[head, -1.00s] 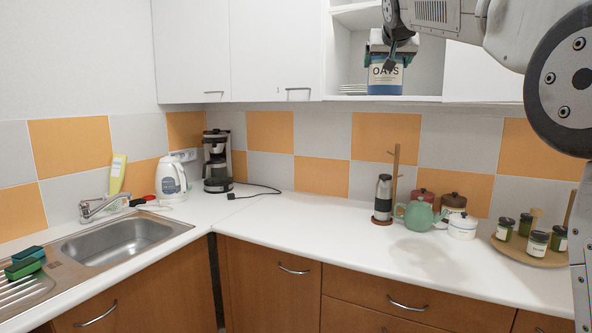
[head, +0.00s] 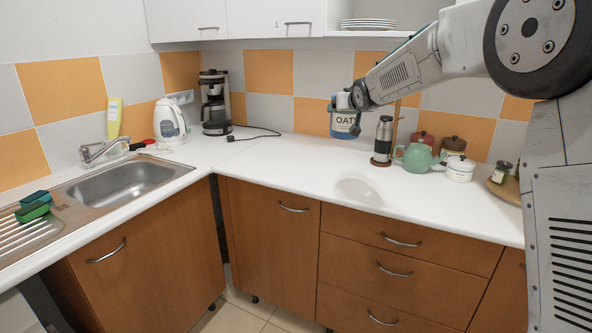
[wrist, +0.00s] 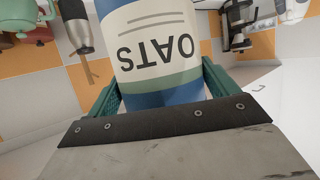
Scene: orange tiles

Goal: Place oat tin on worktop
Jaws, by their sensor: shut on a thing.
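The oat tin (head: 343,126) is blue with a pale label reading OATS. My gripper (head: 347,101) is shut on it and holds it upright in the air above the worktop, left of the steel grinder. In the wrist view the oat tin (wrist: 157,55) appears upside down between the green finger pads of my gripper (wrist: 160,88). The white worktop (head: 290,165) runs along the wall; a shadow lies on it below and to the right of the tin.
A steel grinder (head: 383,139), a teal teapot (head: 416,157) and a white pot (head: 460,169) stand right of the tin. A coffee maker (head: 214,102), a kettle (head: 169,122) and the sink (head: 120,185) are at left. The middle of the worktop is clear.

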